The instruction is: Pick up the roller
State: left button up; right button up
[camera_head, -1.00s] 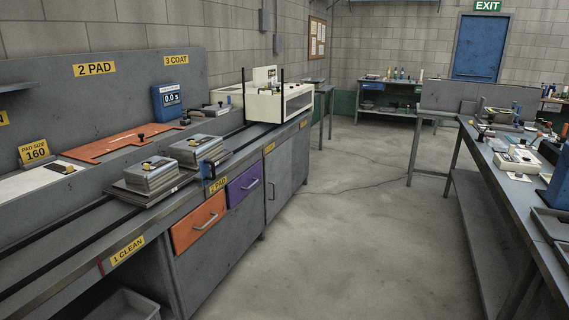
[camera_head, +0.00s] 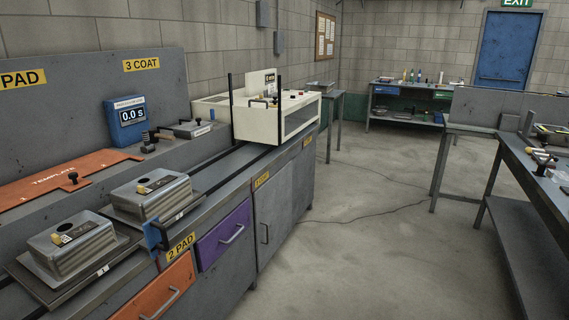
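I cannot make out a roller for certain. A small dark item (camera_head: 149,141) stands beside the blue timer (camera_head: 126,121) on the raised back ledge of the left bench, but it is too small to identify. A flat grey piece with a dark handle (camera_head: 187,129) lies to its right. Neither of my grippers shows in the head view.
The left bench carries two metal sink-shaped blocks (camera_head: 72,241) on plates, an orange template (camera_head: 55,178) and a cream machine (camera_head: 272,113). Orange (camera_head: 160,292) and purple (camera_head: 222,236) drawers sit below. The right bench (camera_head: 535,165) holds small items.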

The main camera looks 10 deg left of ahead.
aim_at(148, 148)
jog(key=i, duration=1.7)
